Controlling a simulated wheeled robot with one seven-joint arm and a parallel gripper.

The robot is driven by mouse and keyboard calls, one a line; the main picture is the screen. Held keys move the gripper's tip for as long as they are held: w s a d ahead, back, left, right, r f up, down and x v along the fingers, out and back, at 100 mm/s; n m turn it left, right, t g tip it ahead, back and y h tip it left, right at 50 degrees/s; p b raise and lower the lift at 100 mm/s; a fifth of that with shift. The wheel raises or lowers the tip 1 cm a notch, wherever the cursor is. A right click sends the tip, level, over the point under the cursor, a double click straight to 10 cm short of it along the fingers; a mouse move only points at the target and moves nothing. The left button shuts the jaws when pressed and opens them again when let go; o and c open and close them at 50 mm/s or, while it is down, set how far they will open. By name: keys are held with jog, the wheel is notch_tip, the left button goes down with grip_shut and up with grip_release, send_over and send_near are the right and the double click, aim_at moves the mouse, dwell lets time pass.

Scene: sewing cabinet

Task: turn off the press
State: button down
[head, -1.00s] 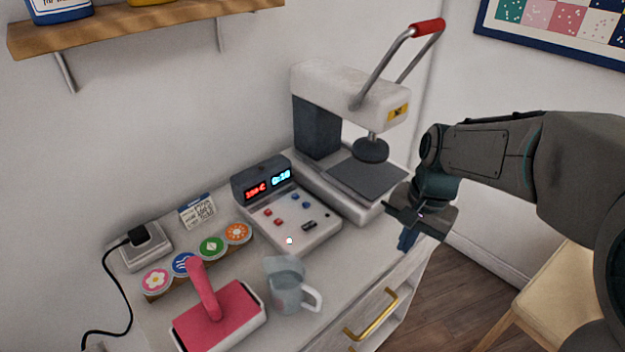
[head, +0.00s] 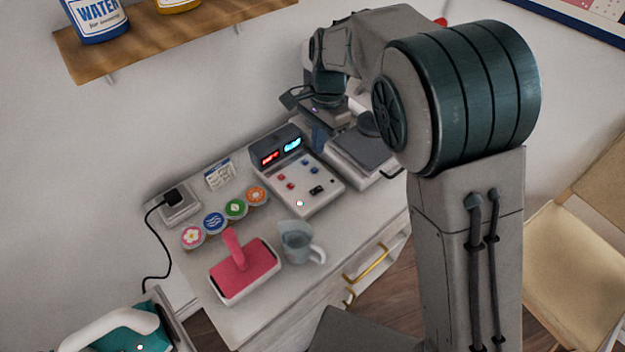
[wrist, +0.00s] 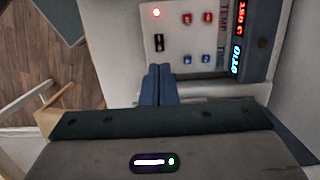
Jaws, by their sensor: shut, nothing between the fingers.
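The press (head: 360,152) stands at the back right of the cabinet, largely hidden behind my arm. Its control box (head: 318,197) has a red and a cyan lit display, red and blue buttons and a black rocker switch (head: 316,190). Contact with the box cannot be told.
Several round coloured badges (head: 235,208) and a power socket (head: 179,205) are to the left. A wooden shelf (head: 150,45) hangs above; a chair (head: 570,250) is at the right.

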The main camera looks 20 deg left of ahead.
aim_at(311, 192)
jog(key=shift+f, duration=0.15)
jog(key=f, duration=0.4)
jog(key=s+f+p, duration=0.1)
jog(key=f, duration=0.8)
jog(key=shift+s+a+f+p, duration=0.3)
jog(key=shift+s+a+p, duration=0.05)
jog(key=shift+a+p, duration=0.05)
jog(key=shift+s+f, duration=0.15)
jog(key=shift+f, duration=0.05)
jog(key=shift+t, duration=0.3)
jog(key=shift+w+d+r, duration=0.15)
jog(key=shift+w, duration=0.25)
jog(key=shift+w+d+r, duration=0.1)
jog(key=shift+w+d, duration=0.05)
jog(key=shift+w, duration=0.2)
